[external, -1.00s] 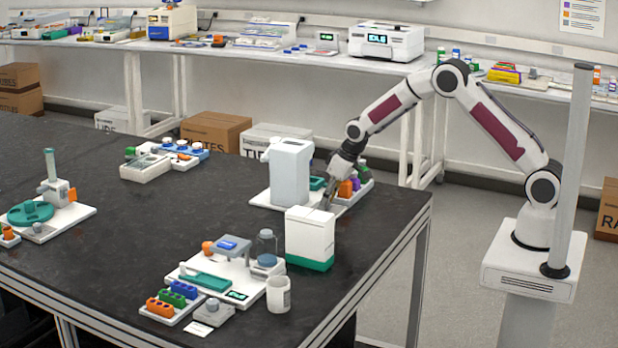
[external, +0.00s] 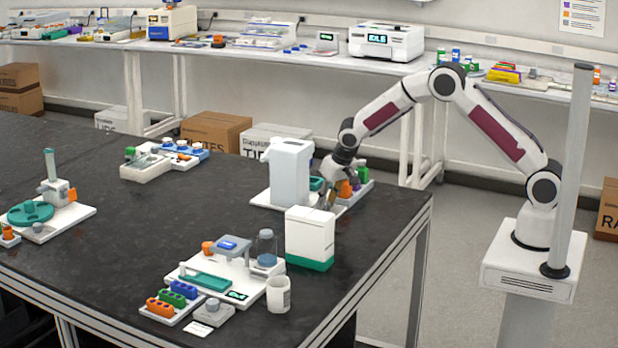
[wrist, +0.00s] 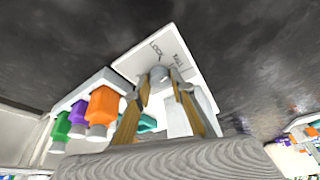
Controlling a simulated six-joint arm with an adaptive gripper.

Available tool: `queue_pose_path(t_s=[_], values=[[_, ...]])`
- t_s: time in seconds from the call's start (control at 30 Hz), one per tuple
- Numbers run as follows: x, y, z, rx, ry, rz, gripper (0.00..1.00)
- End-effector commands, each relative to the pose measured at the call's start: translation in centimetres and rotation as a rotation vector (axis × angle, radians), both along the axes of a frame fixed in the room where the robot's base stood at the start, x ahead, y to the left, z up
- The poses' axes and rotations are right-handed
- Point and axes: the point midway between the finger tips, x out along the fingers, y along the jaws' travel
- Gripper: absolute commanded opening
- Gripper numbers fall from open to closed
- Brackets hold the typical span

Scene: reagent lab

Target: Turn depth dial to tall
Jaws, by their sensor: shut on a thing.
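The depth dial (wrist: 158,74) shows in the wrist view as a small grey knob on a white plate (wrist: 140,66). Dark labels are printed beside it; one reads like LOCK, the other is tilted and hard to read, perhaps TALL. My gripper (wrist: 161,84) has its two tan fingers on either side of the knob, shut on it. The knob's pointer direction is not clear. In the external view my gripper (external: 329,196) reaches down at the right end of the white base plate (external: 262,199), beside a tall white block (external: 290,172). The dial is hidden there.
A rack with orange (wrist: 103,104), purple and green pieces stands close beside my fingers. A white box with a green base (external: 310,236) stands just in front of the station. A second station (external: 220,272) sits nearer the camera. The dark table's middle is clear.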

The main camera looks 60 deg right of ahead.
Motion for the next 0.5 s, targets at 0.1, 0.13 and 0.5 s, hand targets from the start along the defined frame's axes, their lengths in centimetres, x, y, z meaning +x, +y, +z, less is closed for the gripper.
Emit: queue_pose_path(t_s=[0.1,0.13,0.5], values=[[0.01,0.08,0.01,0.000,0.000,-0.051,0.02],[0.03,0.11,0.01,0.000,0.000,-0.065,0.02],[0.09,0.17,0.01,0.000,0.000,-0.245,0.02]])
